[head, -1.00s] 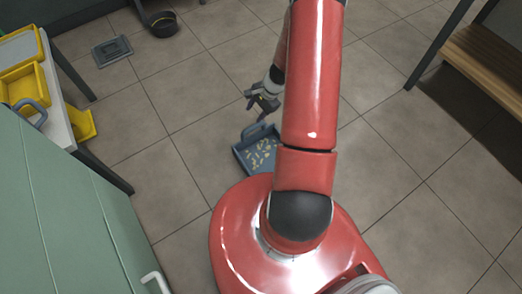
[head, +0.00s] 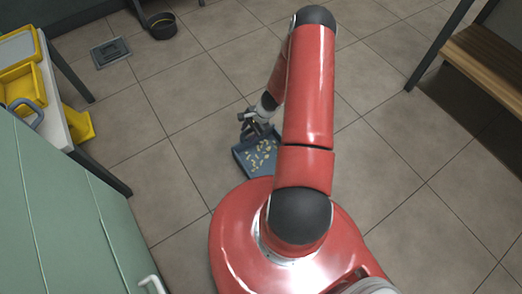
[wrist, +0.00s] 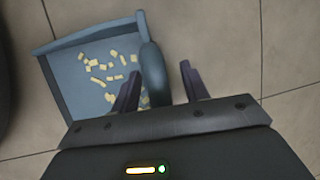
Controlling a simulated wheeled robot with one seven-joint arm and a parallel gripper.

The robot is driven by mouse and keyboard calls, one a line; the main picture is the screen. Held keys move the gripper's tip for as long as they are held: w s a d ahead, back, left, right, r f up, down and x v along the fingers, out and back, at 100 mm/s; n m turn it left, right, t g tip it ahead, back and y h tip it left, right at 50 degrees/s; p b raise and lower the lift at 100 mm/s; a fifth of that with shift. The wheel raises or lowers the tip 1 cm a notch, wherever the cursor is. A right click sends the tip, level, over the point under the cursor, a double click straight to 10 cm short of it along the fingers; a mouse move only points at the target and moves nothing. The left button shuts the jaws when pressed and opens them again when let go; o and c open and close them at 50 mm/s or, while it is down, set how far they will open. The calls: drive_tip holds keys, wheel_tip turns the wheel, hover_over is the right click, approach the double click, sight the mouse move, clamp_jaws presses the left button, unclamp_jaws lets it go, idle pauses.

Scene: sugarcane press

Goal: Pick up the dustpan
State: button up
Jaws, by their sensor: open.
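The blue-grey dustpan (head: 258,158) lies on the tiled floor just beyond my base, with several pale yellow bits scattered in its pan. In the wrist view the dustpan (wrist: 75,72) fills the upper left, and its raised handle (wrist: 153,72) stands at its right side. My gripper (head: 255,130) is low over the handle end of the dustpan in the head view. In the wrist view my open gripper (wrist: 160,84) has one finger on each side of the handle. I cannot tell whether either finger touches it.
A green cabinet (head: 65,215) and a table with yellow bins (head: 25,82) stand at the left. A dark pan (head: 162,25) and a floor drain (head: 110,52) are at the back left. A wooden bench (head: 490,62) is at the right. Open floor lies between.

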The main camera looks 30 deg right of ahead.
drive_tip(key=shift+c, duration=0.2)
clamp_jaws()
drive_tip(key=shift+r, duration=0.1)
